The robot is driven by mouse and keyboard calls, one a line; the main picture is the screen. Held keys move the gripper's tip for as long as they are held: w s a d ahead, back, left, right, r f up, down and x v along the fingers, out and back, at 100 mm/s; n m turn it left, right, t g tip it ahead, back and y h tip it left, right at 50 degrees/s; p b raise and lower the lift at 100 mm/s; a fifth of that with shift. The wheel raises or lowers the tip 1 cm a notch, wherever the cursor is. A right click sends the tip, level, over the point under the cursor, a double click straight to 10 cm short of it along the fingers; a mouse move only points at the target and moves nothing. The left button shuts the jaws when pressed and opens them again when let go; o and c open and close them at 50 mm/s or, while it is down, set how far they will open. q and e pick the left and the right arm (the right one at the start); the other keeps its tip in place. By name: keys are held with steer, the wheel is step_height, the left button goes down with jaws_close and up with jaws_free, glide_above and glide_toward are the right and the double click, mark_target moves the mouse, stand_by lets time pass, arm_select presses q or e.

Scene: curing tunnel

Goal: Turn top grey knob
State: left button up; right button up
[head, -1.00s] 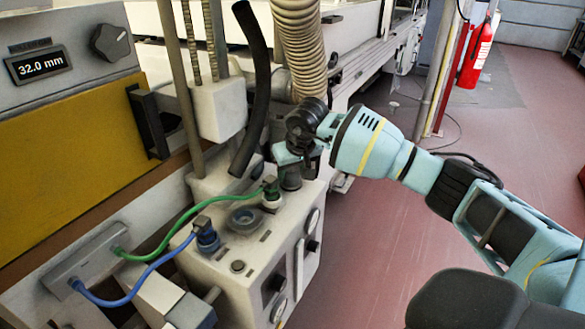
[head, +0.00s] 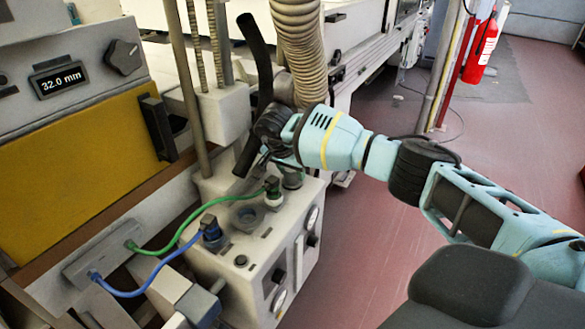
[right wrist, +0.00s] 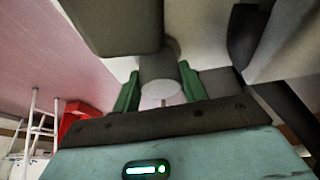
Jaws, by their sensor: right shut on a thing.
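A short grey cylindrical knob (right wrist: 159,74) shows in the right wrist view, between the green fingers of my right gripper (right wrist: 160,90). The fingers are shut on it, one on each side. A larger grey body lies just beyond it. In the head view, my right gripper (head: 268,153) is at the back of the pale box's top (head: 222,262), and its dark wrist and the teal arm hide the held knob. How far the knob is turned cannot be seen. My left gripper is not in view.
A green cable (head: 178,238) and a blue cable (head: 152,268) plug into the box top, close to the gripper. A dark dial (head: 123,57) sits beside a display reading 32.0 mm (head: 59,79). The floor at right is open.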

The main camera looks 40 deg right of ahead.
steer(key=shift+w+m+g, duration=0.1)
steer(key=shift+m+g, duration=0.2)
steer(key=shift+m, duration=0.7)
steer(key=m+g, duration=0.1)
steer(key=m, duration=0.1)
steer(key=shift+m, duration=0.3)
steer(key=shift+f+m+g+b, duration=0.1)
steer(key=shift+m+g+b, duration=0.65)
steer(key=shift+m, duration=0.95)
steer(key=o, duration=1)
steer(key=shift+c, duration=0.2)
